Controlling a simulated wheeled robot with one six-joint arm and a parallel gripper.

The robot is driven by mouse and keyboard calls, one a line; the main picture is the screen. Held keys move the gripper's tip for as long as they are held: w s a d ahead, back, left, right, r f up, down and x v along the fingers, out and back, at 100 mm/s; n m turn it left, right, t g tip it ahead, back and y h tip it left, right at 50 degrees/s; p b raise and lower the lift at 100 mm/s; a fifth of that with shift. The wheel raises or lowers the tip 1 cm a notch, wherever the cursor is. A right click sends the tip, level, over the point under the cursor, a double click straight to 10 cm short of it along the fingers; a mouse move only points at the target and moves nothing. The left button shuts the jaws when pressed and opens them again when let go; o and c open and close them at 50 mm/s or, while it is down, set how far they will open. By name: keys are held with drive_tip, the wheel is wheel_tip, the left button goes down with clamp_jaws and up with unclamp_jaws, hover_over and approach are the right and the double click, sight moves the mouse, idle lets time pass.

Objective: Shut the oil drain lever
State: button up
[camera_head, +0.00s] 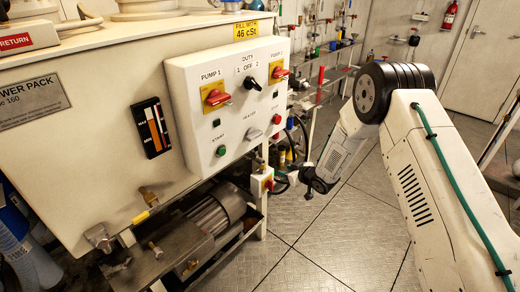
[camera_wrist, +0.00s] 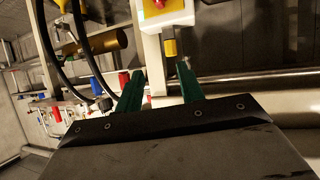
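A small lever with a yellow grip (camera_head: 140,217) shows in the head view at the lower front of the cream power pack tank (camera_head: 80,120). It sits by a brass fitting (camera_head: 148,197) and a grey valve body (camera_head: 98,237); I take it for the oil drain lever, but its setting is not clear. My gripper (camera_head: 283,186) is well to the right of it, beside the tank's right end. In the wrist view my gripper (camera_wrist: 158,84) has its two green fingers apart with nothing between them.
The control panel (camera_head: 228,105) juts out from the tank front. A small red and yellow switch box (camera_head: 262,182) is close to my gripper; it also shows in the wrist view (camera_wrist: 165,14). A motor (camera_head: 210,215) sits on the lower frame. The tiled floor (camera_head: 330,235) in front is clear.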

drive_tip(key=w+a+r+n+y, duration=0.1)
drive_tip(key=w+a+r+y, duration=0.1)
drive_tip(key=a, duration=0.3)
drive_tip(key=w+a+r+n+t+y, duration=0.1)
drive_tip(key=w+a+r+y, duration=0.2)
drive_tip(key=a+r+y, duration=0.1)
drive_tip(key=shift+a+r, duration=0.6)
drive_tip(key=shift+a, duration=0.5)
clamp_jaws()
